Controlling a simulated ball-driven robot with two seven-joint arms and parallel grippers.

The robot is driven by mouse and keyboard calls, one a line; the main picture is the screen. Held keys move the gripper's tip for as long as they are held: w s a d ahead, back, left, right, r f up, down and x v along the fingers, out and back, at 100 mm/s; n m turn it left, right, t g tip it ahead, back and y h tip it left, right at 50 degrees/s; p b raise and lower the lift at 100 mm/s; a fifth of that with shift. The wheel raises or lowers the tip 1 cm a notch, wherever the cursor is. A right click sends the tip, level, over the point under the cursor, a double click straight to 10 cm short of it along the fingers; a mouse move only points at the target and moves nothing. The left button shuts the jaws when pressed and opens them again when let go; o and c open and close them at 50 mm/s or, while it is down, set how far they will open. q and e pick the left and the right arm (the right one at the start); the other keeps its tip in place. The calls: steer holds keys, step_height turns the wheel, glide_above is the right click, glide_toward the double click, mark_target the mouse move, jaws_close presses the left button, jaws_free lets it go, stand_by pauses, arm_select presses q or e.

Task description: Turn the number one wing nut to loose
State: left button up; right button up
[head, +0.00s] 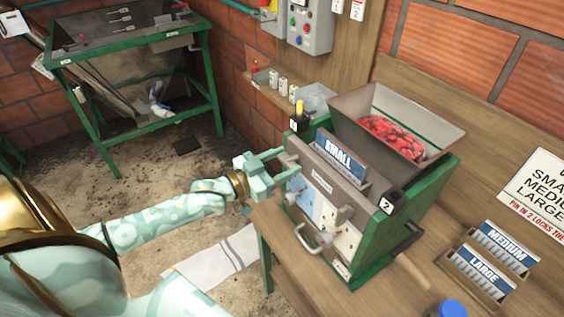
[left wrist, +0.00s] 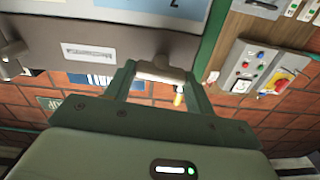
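The coffee pulper (head: 377,228) is a green-sided machine with a grey hopper, standing on the wooden bench. My left gripper (head: 290,161) reaches its left front edge, below the black block marked 1 (head: 299,123). In the left wrist view a grey T-shaped wing nut (left wrist: 160,72) sits between the two green fingers, crossbar running from one finger toward the other. The fingers stand apart on either side of it; I cannot tell whether they touch it. In the head view this nut is mostly hidden by the gripper. My right gripper is not in view.
Another grey knob (left wrist: 10,55) sticks out beside the gripper. The SMALL plate (head: 338,158) stands on the pulper front. MEDIUM (head: 508,243) and LARGE (head: 478,269) plates lie in a wooden holder. A control box (head: 311,25) hangs behind; a green table (head: 130,45) stands back left.

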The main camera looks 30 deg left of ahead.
arm_select(q)
steer(key=shift+c, duration=0.9)
steer(key=shift+r+n+p, duration=0.2)
steer(key=shift+n+p, duration=0.2)
steer(key=shift+p, duration=0.45)
steer(key=shift+f, duration=0.2)
steer(key=o, duration=1)
steer(key=shift+s, duration=0.1)
steer(key=v, duration=1.6)
steer(key=shift+s, duration=0.1)
